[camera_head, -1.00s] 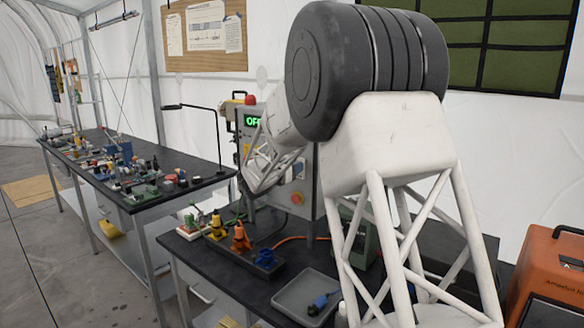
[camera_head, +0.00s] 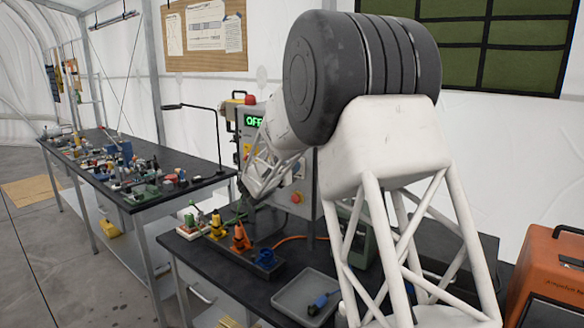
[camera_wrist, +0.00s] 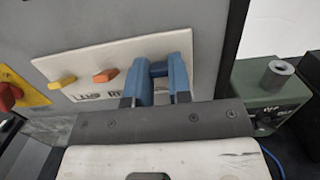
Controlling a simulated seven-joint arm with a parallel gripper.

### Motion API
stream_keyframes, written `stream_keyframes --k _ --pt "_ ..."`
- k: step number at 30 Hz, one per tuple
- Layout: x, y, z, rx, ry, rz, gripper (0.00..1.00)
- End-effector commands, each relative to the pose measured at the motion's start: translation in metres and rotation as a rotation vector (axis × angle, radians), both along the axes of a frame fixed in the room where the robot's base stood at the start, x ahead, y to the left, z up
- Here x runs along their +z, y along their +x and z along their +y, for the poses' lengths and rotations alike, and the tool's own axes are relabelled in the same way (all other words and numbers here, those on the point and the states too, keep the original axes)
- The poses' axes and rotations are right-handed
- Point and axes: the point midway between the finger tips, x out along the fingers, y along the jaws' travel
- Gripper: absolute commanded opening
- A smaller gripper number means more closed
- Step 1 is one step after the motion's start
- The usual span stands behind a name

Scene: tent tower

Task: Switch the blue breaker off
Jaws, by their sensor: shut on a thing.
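In the wrist view, a cream switch plate (camera_wrist: 78,75) on a grey panel carries a yellow switch (camera_wrist: 62,82) and an orange switch (camera_wrist: 105,75). My gripper (camera_wrist: 158,72) has its two blue fingers at the plate's right part, shut on a blue piece between them, which I take for the blue breaker (camera_wrist: 158,68). Most of that piece is hidden by the fingers. Lettering under the switches is partly covered. In the head view, the grey cabinet (camera_head: 297,180) stands behind my arm, with a green display (camera_head: 253,121) reading "OFF". The switch plate is hidden there.
A red button on a yellow plate (camera_wrist: 22,97) is left of the switch plate. A green box (camera_wrist: 268,95) stands right. On the bench are orange and yellow plugs (camera_head: 239,238), a grey tray (camera_head: 290,298) with a blue connector (camera_head: 322,301), and an orange cable.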

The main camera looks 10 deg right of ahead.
Motion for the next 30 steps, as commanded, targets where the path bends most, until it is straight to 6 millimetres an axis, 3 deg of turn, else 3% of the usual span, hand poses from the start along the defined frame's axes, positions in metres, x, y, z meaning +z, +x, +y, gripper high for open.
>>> stream_keyframes --k 18,30 --pt "-0.011 0.000 0.000 0.000 -0.262 -0.262 0.00" --pt "-0.012 0.001 0.000 0.001 -0.294 -0.294 0.00"
